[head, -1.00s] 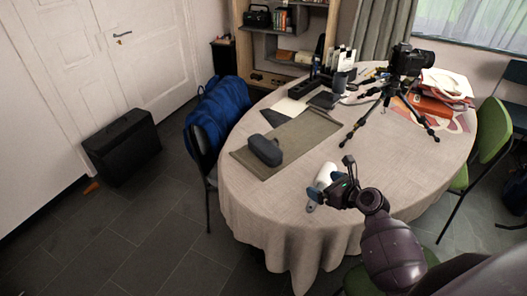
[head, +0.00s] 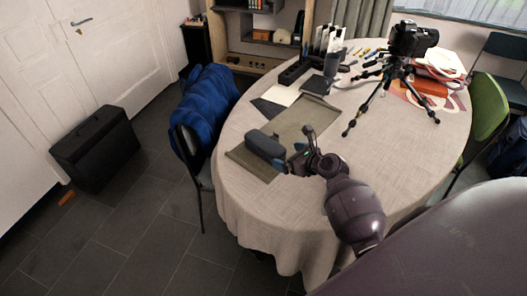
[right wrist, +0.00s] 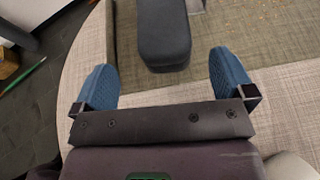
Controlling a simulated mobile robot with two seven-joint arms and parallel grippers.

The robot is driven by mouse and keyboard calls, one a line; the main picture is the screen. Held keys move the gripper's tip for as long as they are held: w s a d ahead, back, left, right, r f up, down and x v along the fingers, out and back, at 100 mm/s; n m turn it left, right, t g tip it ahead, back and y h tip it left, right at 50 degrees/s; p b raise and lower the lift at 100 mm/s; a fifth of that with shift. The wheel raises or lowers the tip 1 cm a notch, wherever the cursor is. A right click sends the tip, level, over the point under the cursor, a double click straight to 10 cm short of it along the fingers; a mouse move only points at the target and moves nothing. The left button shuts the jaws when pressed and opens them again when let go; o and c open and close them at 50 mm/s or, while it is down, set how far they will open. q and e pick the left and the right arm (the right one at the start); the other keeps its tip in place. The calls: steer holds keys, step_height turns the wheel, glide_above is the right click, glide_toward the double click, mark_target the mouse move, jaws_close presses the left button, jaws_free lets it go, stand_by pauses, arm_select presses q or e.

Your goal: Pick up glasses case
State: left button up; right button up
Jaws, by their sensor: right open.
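The dark grey glasses case (head: 265,144) lies on the olive mat (head: 252,160) near the left side of the round table. In the right wrist view the case (right wrist: 164,32) is ahead of and between the two blue fingertips, with its near end just beyond them. My right gripper (head: 296,157) is beside the right end of the case in the head view. In the right wrist view the right gripper (right wrist: 163,82) is open and empty. The left gripper is not in view.
A camera on a tripod (head: 408,45) stands at the back right of the table. A black organizer (head: 294,73) and papers lie behind the mat. A chair with a blue jacket (head: 206,105) is at the left. The table's front cloth (head: 262,210) is clear.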

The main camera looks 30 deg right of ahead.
mark_target(276, 150)
steer(key=shift+w+a+f, duration=0.1)
steer(key=shift+w+f, duration=0.1)
steer(key=shift+w, duration=0.25)
steer(key=b+x, duration=0.1)
steer(key=x, duration=0.3)
steer(key=shift+w, duration=0.2)
steer(key=shift+w+b, duration=0.25)
steer(key=shift+b, duration=0.05)
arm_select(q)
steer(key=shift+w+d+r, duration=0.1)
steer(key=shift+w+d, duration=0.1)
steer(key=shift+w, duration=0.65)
arm_select(e)
steer(key=shift+w, duration=0.1)
steer(key=shift+r, duration=0.1)
steer(key=c, duration=0.9)
steer(key=shift+c, duration=1)
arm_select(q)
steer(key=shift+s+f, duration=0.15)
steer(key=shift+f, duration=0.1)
